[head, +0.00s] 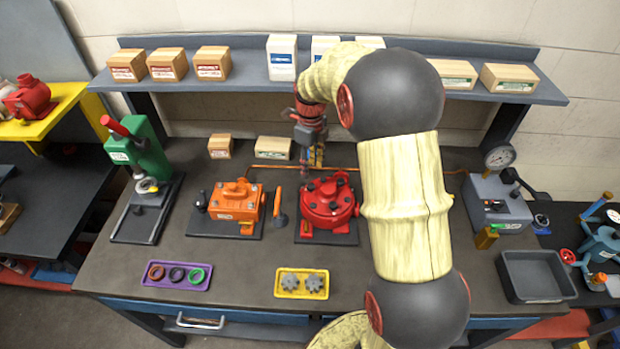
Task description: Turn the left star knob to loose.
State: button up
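An orange motor (236,202) sits on a dark plate at the centre left of the bench. A small black knob (201,201) stands at its left end. A red round motor (328,205) sits on another dark plate to its right, with several small black knobs on its top. I cannot tell for sure which of these is the left star knob, or how it is set. My gripper (305,168) points down above the back of the bench, behind the red motor and apart from the black knob. Its fingers are too small and dark to tell whether they are open.
An orange-handled tool (279,205) stands between the motors. A green press (140,150) is at the left. A purple tray (177,288) and a yellow tray with gears (301,296) lie in front. A shelf (250,84) with boxes runs behind. My arm hides the bench right of centre.

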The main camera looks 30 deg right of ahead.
aim_at(311, 185)
jog(key=shift+s+m, duration=0.1)
jog(key=shift+m, duration=0.4)
jog(key=shift+f, duration=0.4)
jog(key=shift+f+b, duration=0.35)
jog(key=shift+f, duration=3.15)
jog(key=shift+c, duration=0.2)
grip_shut()
